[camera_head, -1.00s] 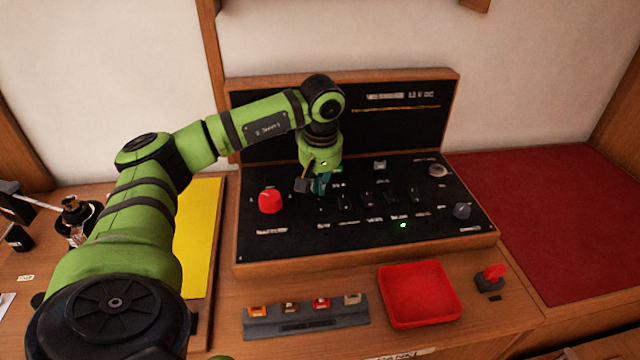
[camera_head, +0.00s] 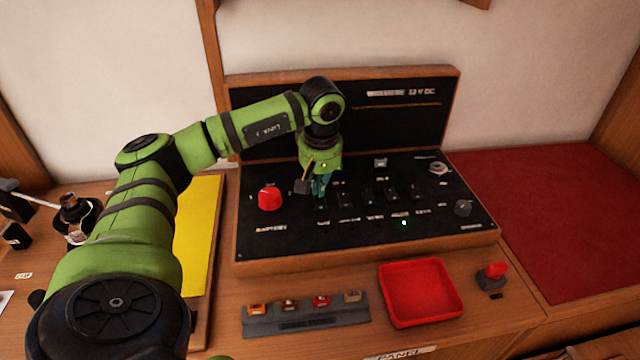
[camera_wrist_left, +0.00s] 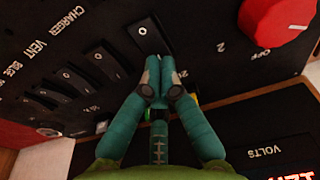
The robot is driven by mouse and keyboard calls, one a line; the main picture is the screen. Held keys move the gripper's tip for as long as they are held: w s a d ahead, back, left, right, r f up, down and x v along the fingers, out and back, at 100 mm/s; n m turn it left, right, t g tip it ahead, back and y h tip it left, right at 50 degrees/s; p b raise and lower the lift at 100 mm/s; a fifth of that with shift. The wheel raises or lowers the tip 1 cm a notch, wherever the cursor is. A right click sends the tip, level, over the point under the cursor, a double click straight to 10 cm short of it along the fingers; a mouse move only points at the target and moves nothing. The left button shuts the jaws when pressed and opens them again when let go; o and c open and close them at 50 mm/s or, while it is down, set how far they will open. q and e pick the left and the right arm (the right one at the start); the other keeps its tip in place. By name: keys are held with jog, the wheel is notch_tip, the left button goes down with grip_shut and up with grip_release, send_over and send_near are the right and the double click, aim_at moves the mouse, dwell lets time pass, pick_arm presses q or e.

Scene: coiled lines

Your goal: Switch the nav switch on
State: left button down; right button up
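A row of black rocker switches sits on the black switch panel (camera_head: 270,235). I cannot read which label says nav. My left gripper (camera_head: 320,192) is over the left end of the row, right of the red knob (camera_head: 270,198). In the left wrist view, its teal fingers (camera_wrist_left: 158,82) are together with nothing between them, at the near end of the leftmost rocker (camera_wrist_left: 146,33). Whether they touch it is unclear, and they hide part of it. A small green light (camera_head: 404,223) glows below the row's right part. My right gripper is not in view.
A red tray (camera_head: 422,318) and a grey rack with several small coloured pieces (camera_head: 305,325) lie before the panel. A red-topped lever (camera_head: 492,273) stands at right. A raised back panel (camera_head: 410,120) stands behind the arm. The red mat (camera_head: 545,220) is clear.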

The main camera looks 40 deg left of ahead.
pick_arm(q)
jog(key=shift+f+b, duration=0.4)
jog(key=shift+f, duration=0.25)
jog(key=shift+s, duration=0.1)
jog(key=shift+r+p, duration=0.75)
jog(key=shift+r, duration=0.05)
jog(key=shift+r+p, duration=2.15)
jog(key=shift+r, duration=0.6)
